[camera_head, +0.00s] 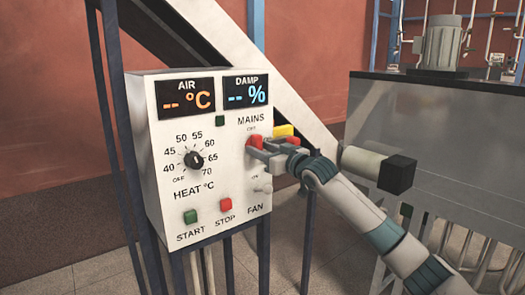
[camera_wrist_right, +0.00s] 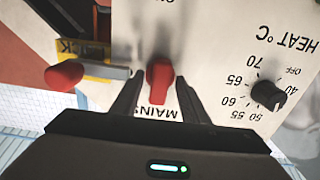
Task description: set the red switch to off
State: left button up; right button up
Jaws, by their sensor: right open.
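The red switch (camera_head: 254,141) sits under the MAINS label on the white control panel (camera_head: 172,133). In the right wrist view the red switch (camera_wrist_right: 159,80) is an elongated knob standing lengthwise, one end near the MAINS lettering. My right gripper (camera_head: 256,148) is at the panel. Its fingers show in the right wrist view (camera_wrist_right: 160,88), open, one on each side of the knob, with small gaps visible. The gripper partly covers the switch in the head view, and the OFF marking is just above it. My left gripper is not in view.
A yellow lock plate (camera_wrist_right: 88,68) and a red cylindrical handle (camera_wrist_right: 64,76) stick out at the panel's side, close to my fingers. The heat dial (camera_head: 194,159), fan toggle (camera_head: 263,187), green START (camera_head: 190,216) and red STOP (camera_head: 225,205) share the panel. A grey tank (camera_head: 440,135) stands right.

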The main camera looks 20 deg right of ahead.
jog(key=shift+s, duration=0.1)
jog(key=b+v, duration=0.6)
jog(key=v, duration=1.1)
jog(key=shift+b, duration=0.3)
jog(key=shift+d, duration=0.1)
